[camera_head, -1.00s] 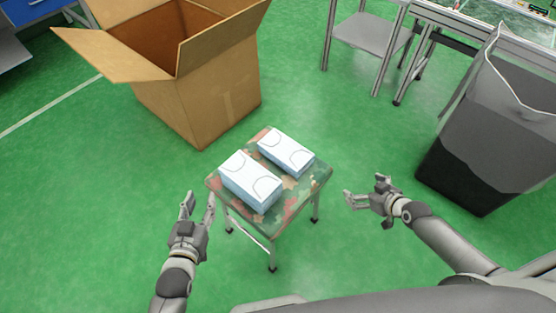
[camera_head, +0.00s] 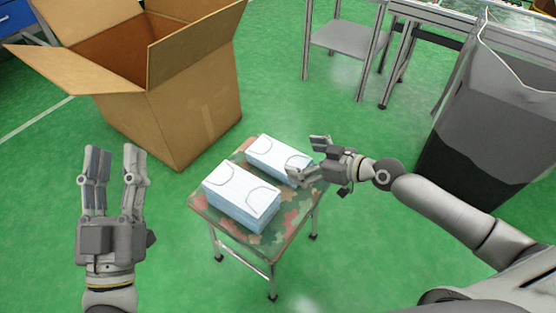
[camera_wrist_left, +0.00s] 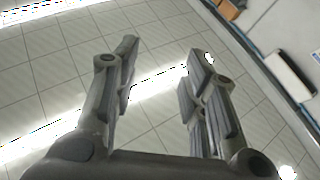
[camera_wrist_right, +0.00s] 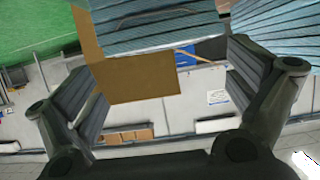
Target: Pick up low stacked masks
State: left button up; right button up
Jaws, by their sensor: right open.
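Two white-and-blue blocks of stacked masks lie side by side on a small camouflage-topped stool (camera_head: 290,232). The near mask stack (camera_head: 240,195) is at the front left, and the far mask stack (camera_head: 277,158) is behind it to the right. My right gripper (camera_head: 308,158) is open at the right end of the far stack. In the right wrist view, pleated stack sides (camera_wrist_right: 155,32) show ahead of its spread fingers; whether they touch is unclear. My left gripper (camera_head: 112,165) is open, raised and empty, left of the stool. Its wrist view shows only the ceiling and wall between the fingers (camera_wrist_left: 158,65).
A large open cardboard box (camera_head: 190,115) stands on the green floor behind and left of the stool. A dark bin with a clear liner (camera_head: 480,130) stands at the right. A metal table (camera_head: 345,40) is at the back. Floor around the stool is clear.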

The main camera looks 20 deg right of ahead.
aim_at(281, 156)
jog(key=shift+x, duration=0.85)
jog(key=x, duration=0.4)
jog(key=shift+s+a+b, duration=0.15)
jog(key=shift+a+b, duration=0.1)
jog(key=shift+b, duration=0.1)
jog(key=shift+w+a+f, duration=0.15)
jog(key=shift+w+a, duration=0.05)
jog(key=shift+w, duration=0.05)
pick_arm(q)
jog(key=s+r+t, duration=0.2)
jog(key=r, duration=0.1)
jog(key=shift+a, duration=0.1)
pick_arm(e)
jog(key=shift+s, duration=0.1)
jog(key=c, duration=1)
